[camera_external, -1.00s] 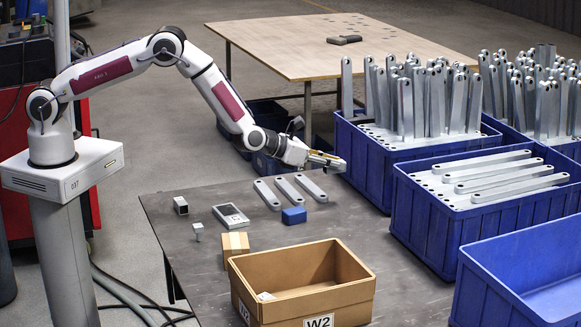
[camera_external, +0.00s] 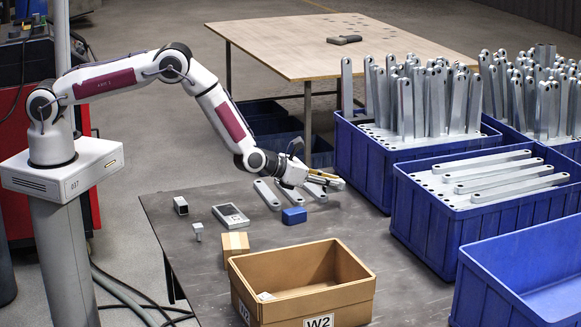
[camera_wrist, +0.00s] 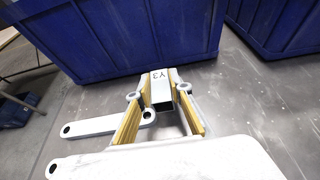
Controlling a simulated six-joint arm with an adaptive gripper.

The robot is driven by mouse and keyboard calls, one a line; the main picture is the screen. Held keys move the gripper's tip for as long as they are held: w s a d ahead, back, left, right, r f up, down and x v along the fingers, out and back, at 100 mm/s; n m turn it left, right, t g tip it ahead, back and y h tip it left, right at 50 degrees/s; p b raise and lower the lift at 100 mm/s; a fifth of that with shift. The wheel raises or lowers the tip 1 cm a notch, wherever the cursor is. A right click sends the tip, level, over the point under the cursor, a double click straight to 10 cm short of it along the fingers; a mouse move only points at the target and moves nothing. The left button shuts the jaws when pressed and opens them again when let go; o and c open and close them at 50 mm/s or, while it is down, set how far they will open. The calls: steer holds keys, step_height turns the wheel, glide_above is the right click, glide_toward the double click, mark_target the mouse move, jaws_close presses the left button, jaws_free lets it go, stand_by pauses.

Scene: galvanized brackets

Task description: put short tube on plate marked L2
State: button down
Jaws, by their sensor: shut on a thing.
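My gripper (camera_external: 337,183) is low over the table, near the right ends of the flat galvanized plates. In the wrist view its yellow fingers (camera_wrist: 160,112) are shut on a short square tube (camera_wrist: 160,92) with a dark open end. A label there seems to read Y3, upside down. In the external view one plate (camera_external: 267,195) lies clear to the left; another plate (camera_external: 313,192) is partly hidden by my gripper. The wrist view shows a plate (camera_wrist: 95,126) left of the fingers and a large pale bar (camera_wrist: 90,165) in front. I cannot make out an L2 mark.
A blue block (camera_external: 294,216), a grey device (camera_external: 231,216), a small square tube piece (camera_external: 181,205), a bolt-like part (camera_external: 198,231) and a carton (camera_external: 235,248) lie nearby. An open box marked W2 (camera_external: 350,297) stands in front. Blue crates (camera_external: 425,225) stand right.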

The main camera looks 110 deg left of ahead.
mark_target(332, 205)
steer(key=shift+f, duration=0.2)
steer(key=shift+f, duration=1.85)
steer(key=shift+f, duration=0.1)
steer(key=c, duration=1.8)
jaws_free()
steer(key=shift+v, duration=6)
